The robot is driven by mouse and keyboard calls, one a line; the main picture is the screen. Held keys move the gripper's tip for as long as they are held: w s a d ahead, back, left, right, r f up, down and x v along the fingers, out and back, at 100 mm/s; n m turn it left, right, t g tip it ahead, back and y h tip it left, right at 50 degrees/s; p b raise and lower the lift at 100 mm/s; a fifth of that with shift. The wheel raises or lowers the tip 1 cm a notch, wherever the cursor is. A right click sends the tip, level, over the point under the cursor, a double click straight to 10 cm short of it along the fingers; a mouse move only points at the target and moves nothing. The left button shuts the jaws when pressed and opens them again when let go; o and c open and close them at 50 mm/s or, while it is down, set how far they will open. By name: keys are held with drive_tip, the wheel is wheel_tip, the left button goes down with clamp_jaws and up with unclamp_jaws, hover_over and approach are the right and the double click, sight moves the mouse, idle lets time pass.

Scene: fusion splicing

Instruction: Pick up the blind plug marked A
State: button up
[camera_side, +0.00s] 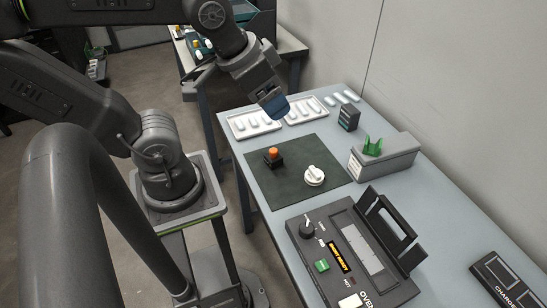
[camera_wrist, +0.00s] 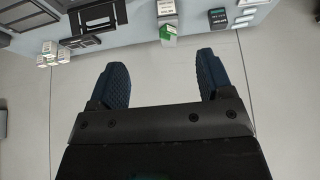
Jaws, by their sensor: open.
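No letter A is readable on any part in either view, so I cannot tell which one is the blind plug marked A. A dark mat (camera_side: 285,180) carries a small black piece with an orange top (camera_side: 272,155) and a white round knob-like part (camera_side: 314,176). My gripper (camera_side: 277,106) hangs above the back of the table, over the white trays and beyond the mat. In the wrist view my gripper (camera_wrist: 162,75) shows two blue textured fingers spread apart with nothing between them.
White trays (camera_side: 253,124) with several white capsule-like pieces lie behind the mat. A small dark box (camera_side: 348,117) and a grey box with a green part (camera_side: 384,157) stand at right. An oven unit (camera_side: 357,255) with a raised lid fills the front. A wall borders the table's right.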

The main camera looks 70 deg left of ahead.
drive_tip(key=n+g, duration=0.6)
drive_tip(key=n, duration=1.4)
hover_over(274, 150)
wheel_tip(274, 150, down, 18)
drive_tip(key=f, duration=0.8)
drive_tip(key=shift+s, duration=0.2)
drive_tip(key=shift+w+f, duration=0.15)
drive_tip(key=shift+f, duration=2.5)
drive_tip(key=c, duration=1)
